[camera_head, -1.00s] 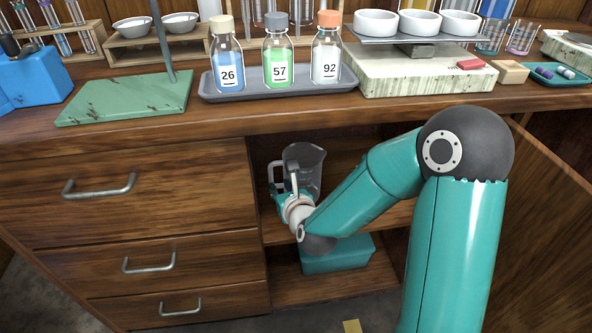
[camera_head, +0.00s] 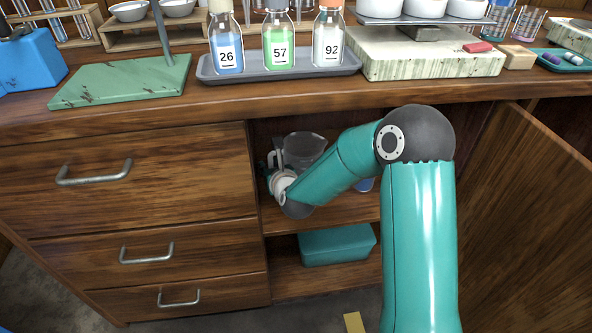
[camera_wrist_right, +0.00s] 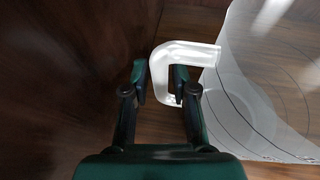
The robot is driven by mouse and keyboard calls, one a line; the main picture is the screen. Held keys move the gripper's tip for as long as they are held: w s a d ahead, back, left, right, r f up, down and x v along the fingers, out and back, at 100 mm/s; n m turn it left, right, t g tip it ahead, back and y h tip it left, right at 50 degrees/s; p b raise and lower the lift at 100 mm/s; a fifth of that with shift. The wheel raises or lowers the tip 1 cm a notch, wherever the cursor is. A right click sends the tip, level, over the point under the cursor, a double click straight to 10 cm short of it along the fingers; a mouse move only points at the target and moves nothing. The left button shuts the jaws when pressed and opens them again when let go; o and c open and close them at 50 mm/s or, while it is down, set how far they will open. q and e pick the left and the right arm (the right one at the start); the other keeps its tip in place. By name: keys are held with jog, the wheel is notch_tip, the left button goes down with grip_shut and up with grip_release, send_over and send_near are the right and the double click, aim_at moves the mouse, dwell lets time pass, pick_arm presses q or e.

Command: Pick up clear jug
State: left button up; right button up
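The clear jug (camera_head: 305,148) stands in the open cupboard under the bench, on the upper shelf. In the right wrist view the jug (camera_wrist_right: 262,85) fills the right side, with its white handle (camera_wrist_right: 185,50) toward my gripper. My right gripper (camera_wrist_right: 160,84) is open. One finger is left of the handle's upright part, and the other shows inside the handle's loop. I see no clear contact. In the head view the right gripper (camera_head: 273,172) is at the jug's left side, partly hidden by my own wrist. My left gripper is not in view.
A teal box (camera_head: 338,245) sits on the lower shelf. A blue object (camera_head: 365,184) shows behind my forearm. The drawers (camera_head: 130,180) bound the cupboard at left, and the open door (camera_head: 530,210) at right. A tray (camera_head: 290,66) with bottles stands on the bench above.

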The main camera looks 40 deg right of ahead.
jog(key=shift+c, duration=0.4)
grip_shut()
jog(key=shift+r, duration=0.25)
